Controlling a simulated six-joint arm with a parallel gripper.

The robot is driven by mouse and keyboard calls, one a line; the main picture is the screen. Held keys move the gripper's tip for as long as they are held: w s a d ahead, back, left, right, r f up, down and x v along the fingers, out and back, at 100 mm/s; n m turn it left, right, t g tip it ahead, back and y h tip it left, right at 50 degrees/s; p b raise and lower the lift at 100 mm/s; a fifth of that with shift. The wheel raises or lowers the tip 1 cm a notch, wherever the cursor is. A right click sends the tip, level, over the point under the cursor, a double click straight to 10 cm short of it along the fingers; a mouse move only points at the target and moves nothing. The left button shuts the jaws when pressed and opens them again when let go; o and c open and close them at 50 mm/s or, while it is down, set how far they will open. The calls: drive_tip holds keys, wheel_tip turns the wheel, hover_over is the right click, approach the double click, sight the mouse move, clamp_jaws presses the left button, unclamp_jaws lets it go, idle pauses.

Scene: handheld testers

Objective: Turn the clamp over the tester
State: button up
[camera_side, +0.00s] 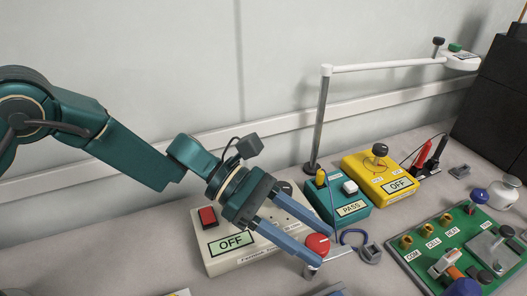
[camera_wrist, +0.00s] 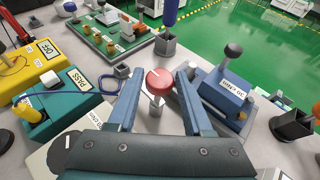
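A red round knob (camera_side: 317,243) sits on a short metal post at the right front end of the cream tester (camera_side: 212,262), which has a display reading OFF. A thin metal bar (camera_side: 338,253) runs from beneath the knob to the right; I take knob, post and bar to be the clamp. My gripper (camera_side: 323,250) reaches down from the left, with its two blue fingers spread. In the wrist view, the red knob (camera_wrist: 159,82) lies between the fingertips (camera_wrist: 160,74), with a narrow gap on each side. The post's base is partly hidden by the gripper.
A teal PASS tester (camera_side: 326,211) and yellow OFF tester (camera_side: 372,187) stand behind. A blue tester (camera_wrist: 226,96) stands close beside the right finger.

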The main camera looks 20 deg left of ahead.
clamp_jaws()
drive_tip(key=shift+w+d+r+m+g, duration=0.1)
drive_tip(key=shift+m+g, duration=0.5)
drive_tip(key=shift+g, duration=0.1)
drive_tip(key=shift+w+r+m+g, duration=0.1)
drive_tip(key=shift+m+g, duration=0.5)
drive_tip(key=shift+g, duration=0.1)
drive_tip(key=shift+m+g+y, duration=0.3)
drive_tip(key=shift+f, duration=0.1)
drive_tip(key=o, duration=0.5)
unclamp_jaws()
drive_tip(key=shift+o, duration=0.2)
drive_tip(key=shift+v, duration=2.65)
